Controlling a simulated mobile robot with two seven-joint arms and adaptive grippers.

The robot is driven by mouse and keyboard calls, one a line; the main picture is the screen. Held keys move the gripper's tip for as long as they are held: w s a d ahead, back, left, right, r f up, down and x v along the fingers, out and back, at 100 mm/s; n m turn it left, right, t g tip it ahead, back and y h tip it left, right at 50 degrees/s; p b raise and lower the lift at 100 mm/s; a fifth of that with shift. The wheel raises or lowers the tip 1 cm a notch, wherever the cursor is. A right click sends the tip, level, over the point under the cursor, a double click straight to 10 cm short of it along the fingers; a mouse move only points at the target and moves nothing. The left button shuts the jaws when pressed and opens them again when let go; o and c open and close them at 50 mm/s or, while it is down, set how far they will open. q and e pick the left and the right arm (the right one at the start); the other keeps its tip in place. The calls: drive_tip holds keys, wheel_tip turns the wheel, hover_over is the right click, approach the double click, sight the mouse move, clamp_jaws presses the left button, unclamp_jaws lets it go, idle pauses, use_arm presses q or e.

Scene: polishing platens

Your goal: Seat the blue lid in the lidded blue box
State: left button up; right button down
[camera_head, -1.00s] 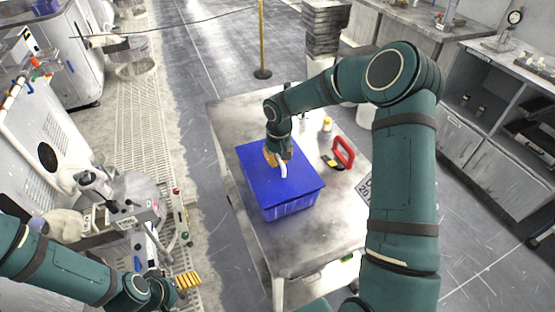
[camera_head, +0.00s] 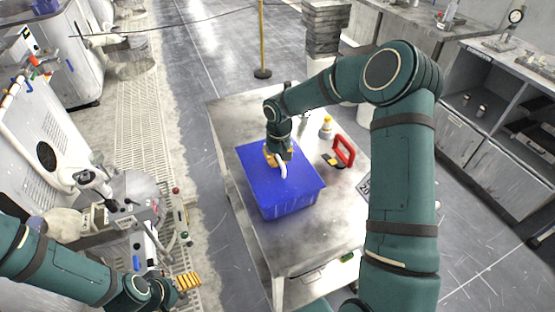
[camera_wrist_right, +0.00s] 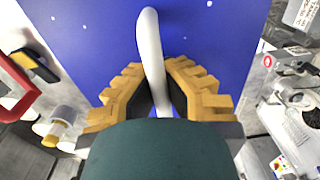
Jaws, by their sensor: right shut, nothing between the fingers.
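The blue lid (camera_head: 300,180) lies across the top of the blue box (camera_head: 290,206) on the table. It looks flat there; whether its far edge is down cannot be told, as my arm covers part of it. A white curved handle (camera_head: 283,170) stands on the lid and also shows in the wrist view (camera_wrist_right: 149,45). My left gripper (camera_head: 188,282) is low at the left, away from the box.
The box stands on a grey metal table (camera_head: 300,246). A red-handled tool (camera_head: 343,152) and a yellow-capped bottle (camera_head: 326,128) stand right of the box. A machine with a grey head (camera_head: 120,208) is at left. The table's front is clear.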

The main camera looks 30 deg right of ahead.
drive_tip(key=shift+f+b, duration=0.35)
drive_tip(key=shift+f, duration=0.2)
drive_tip(key=c, duration=1.1)
unclamp_jaws()
drive_tip(key=shift+r, duration=0.1)
drive_tip(key=shift+o, duration=0.2)
wheel_tip(320, 180, up, 12)
drive_tip(key=shift+d, duration=0.15)
